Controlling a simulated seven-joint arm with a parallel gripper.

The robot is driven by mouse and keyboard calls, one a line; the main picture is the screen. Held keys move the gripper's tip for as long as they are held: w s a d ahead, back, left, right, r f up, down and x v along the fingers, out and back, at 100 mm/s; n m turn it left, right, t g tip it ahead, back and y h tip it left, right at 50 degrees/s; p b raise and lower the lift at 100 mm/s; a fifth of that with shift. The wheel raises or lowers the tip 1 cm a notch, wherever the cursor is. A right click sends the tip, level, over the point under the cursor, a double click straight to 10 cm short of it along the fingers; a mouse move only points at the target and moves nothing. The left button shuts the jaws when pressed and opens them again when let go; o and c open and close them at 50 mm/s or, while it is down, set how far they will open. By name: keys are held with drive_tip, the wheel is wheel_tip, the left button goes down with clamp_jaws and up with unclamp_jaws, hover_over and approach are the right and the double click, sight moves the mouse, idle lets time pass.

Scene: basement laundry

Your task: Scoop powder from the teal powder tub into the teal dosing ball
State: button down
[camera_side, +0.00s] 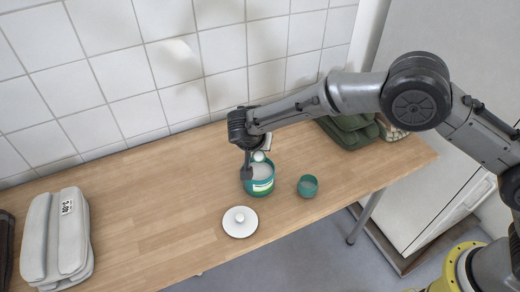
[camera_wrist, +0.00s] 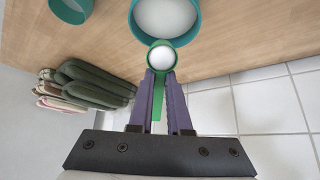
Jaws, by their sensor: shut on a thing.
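The teal powder tub (camera_side: 262,184) stands open on the wooden table, with white powder inside; its rim and powder show at the top of the wrist view (camera_wrist: 167,18). My gripper (camera_side: 247,168) is at the tub's back left side. In the wrist view my gripper (camera_wrist: 161,82) is shut on the handle of a green scoop (camera_wrist: 160,60). The scoop's bowl holds white powder and appears at the near edge of the tub; its height over the rim is unclear. The teal dosing ball (camera_side: 308,186), an open cup, stands right of the tub; it also shows in the wrist view (camera_wrist: 70,8).
A white lid with a knob (camera_side: 240,222) lies in front of the tub. Folded grey towels (camera_side: 58,238) lie at the left, folded dark green cloths (camera_side: 347,132) at the back right. The tiled wall (camera_side: 150,70) is close behind. The table between lid and towels is clear.

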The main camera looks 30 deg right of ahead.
drive_tip(key=r, duration=0.3)
drive_tip(key=d+r, duration=0.1)
drive_tip(key=shift+s+r, duration=0.1)
drive_tip(key=shift+r, duration=0.3)
drive_tip(key=s+d+m+g, duration=0.5)
drive_tip(key=s+d+m, duration=0.4)
drive_tip(key=d, duration=0.4)
drive_tip(key=a+f+t+h, duration=0.1)
drive_tip(key=a+f+h, duration=0.2)
drive_tip(key=f+h, duration=0.5)
drive_tip(key=shift+h, duration=1.6)
drive_tip(key=shift+a, duration=0.1)
drive_tip(key=shift+r, duration=0.1)
